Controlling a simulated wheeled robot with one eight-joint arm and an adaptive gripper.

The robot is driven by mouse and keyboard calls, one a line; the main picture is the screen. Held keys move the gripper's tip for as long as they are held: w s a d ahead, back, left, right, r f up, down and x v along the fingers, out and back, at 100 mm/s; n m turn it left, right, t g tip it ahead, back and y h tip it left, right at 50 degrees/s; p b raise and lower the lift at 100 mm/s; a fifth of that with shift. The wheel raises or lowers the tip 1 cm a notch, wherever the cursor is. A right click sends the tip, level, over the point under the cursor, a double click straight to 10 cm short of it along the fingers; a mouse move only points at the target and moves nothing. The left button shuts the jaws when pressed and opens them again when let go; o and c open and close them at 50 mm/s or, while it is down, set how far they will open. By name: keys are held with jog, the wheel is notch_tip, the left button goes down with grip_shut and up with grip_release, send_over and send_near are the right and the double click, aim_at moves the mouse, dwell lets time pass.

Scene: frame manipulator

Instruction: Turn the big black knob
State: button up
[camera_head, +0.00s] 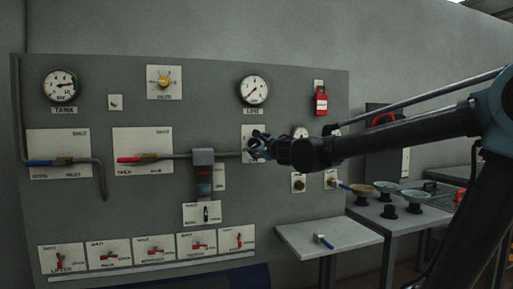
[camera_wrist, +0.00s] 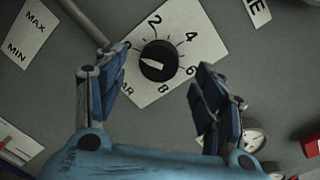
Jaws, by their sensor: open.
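The big black knob (camera_wrist: 159,61) shows in the wrist view on a white dial plate (camera_wrist: 178,42) with printed numbers, among them 2, 4, 6 and 8. Its white pointer mark lies toward the left in that view. My gripper (camera_wrist: 153,85) is open, with its blue fingers on the left and right below the knob in the picture; I see no finger touching it. In the head view my gripper (camera_head: 256,144) is in front of the dial plate (camera_head: 247,132) below the LINE gauge, and it hides the knob there.
The grey panel (camera_head: 225,95) carries gauges, a yellow knob (camera_head: 163,82), a red-handled valve (camera_head: 130,159), a blue-handled valve (camera_head: 40,163) and a row of red switches. A pipe (camera_head: 228,154) runs close to my gripper. A small shelf (camera_head: 320,240) stands below right.

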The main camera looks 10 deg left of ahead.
aim_at(255, 143)
jog(key=shift+x, duration=2.15)
jog(key=c, duration=1.1)
